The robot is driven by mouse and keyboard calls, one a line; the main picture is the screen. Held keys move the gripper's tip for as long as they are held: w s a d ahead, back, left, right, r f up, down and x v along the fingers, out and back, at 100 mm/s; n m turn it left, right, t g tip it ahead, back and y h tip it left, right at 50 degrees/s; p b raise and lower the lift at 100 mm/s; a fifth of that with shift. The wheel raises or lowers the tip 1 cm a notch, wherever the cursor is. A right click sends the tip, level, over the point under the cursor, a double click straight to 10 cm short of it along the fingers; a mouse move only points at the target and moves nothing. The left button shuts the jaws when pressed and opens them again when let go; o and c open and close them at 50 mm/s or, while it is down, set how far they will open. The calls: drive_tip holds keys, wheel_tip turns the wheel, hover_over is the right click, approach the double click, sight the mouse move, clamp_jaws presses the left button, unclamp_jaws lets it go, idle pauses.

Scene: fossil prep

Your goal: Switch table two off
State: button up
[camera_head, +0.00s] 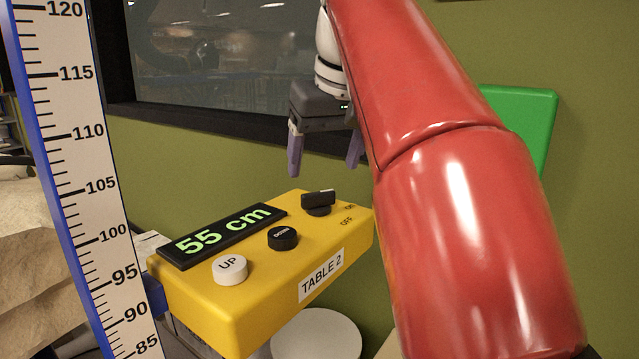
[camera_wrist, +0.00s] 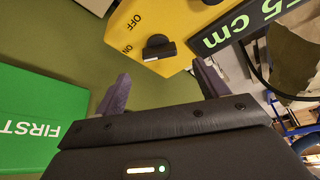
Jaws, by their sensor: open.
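The yellow control box labelled TABLE 2 (camera_head: 340,262) has a black rotary switch (camera_head: 318,203) near its far right corner, beside the ON and OFF marks. In the wrist view the switch (camera_wrist: 158,47) has a pale line on its handle, which appears to point towards ON. My gripper (camera_head: 325,162) is open and empty, fingers pointing down, above and behind the switch and apart from it. In the wrist view the lilac fingers (camera_wrist: 163,76) lie either side of the switch in the picture, short of it.
The box also carries a white UP button (camera_head: 230,269), a black DOWN button (camera_head: 283,238) and a display reading 55 cm (camera_head: 222,236). A height ruler (camera_head: 75,150) stands at left.

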sight(319, 193)
drive_tip(key=b+x, duration=0.1)
drive_tip(key=x, duration=0.5)
drive_tip(key=shift+c, duration=0.2)
drive_tip(key=c, duration=0.9)
